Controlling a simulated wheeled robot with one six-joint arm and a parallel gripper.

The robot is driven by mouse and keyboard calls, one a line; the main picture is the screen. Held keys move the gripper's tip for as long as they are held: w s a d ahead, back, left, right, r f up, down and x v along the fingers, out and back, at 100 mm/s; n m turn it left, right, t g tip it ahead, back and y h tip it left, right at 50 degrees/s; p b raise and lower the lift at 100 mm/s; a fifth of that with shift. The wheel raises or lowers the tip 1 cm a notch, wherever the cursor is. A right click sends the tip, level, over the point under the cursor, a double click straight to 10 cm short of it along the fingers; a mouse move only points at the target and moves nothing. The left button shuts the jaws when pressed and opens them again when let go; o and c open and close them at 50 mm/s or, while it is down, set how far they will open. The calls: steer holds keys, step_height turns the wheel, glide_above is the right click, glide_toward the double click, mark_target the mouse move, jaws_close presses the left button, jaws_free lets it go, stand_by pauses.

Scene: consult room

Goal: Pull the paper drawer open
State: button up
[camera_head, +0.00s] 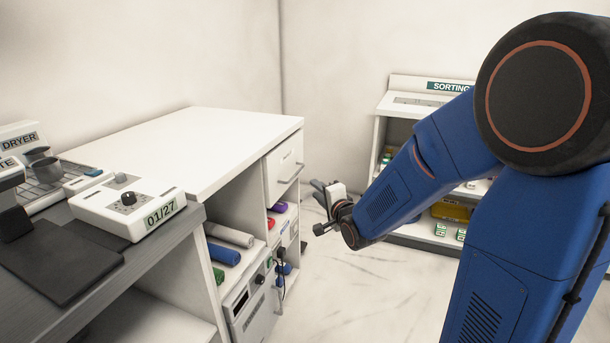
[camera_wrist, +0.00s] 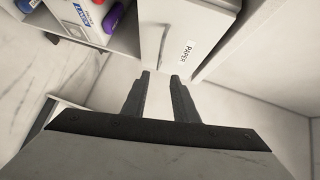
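The paper drawer (camera_head: 283,168) is the white front at the top of the white cabinet's right end in the head view, and it looks shut. Its bar handle (camera_head: 292,173) stands out from the front. In the wrist view the drawer front (camera_wrist: 170,48) carries a label reading PAPER (camera_wrist: 187,51). My gripper (camera_head: 321,207) is to the right of the drawer and a little lower in the head view, apart from it. In the wrist view my gripper (camera_wrist: 160,77) has its two fingers apart with nothing between them, pointing toward the drawer front.
Open shelves below the drawer hold coloured rolls (camera_head: 222,253) and purple and red items. A grey counter (camera_head: 95,285) with a 01/27 device (camera_head: 130,205) stands at left. A sorting shelf (camera_head: 384,130) stands behind my arm. The floor (camera_head: 350,285) beside the cabinet is clear.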

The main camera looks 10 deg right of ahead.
steer(key=w+a+f, duration=0.1)
steer(key=w, duration=0.7)
steer(key=w+a+f, duration=0.1)
steer(key=w, duration=0.7)
steer(key=shift+w+a+f, duration=0.2)
steer(key=shift+a+f, duration=0.05)
jaws_close()
stand_by(0.9)
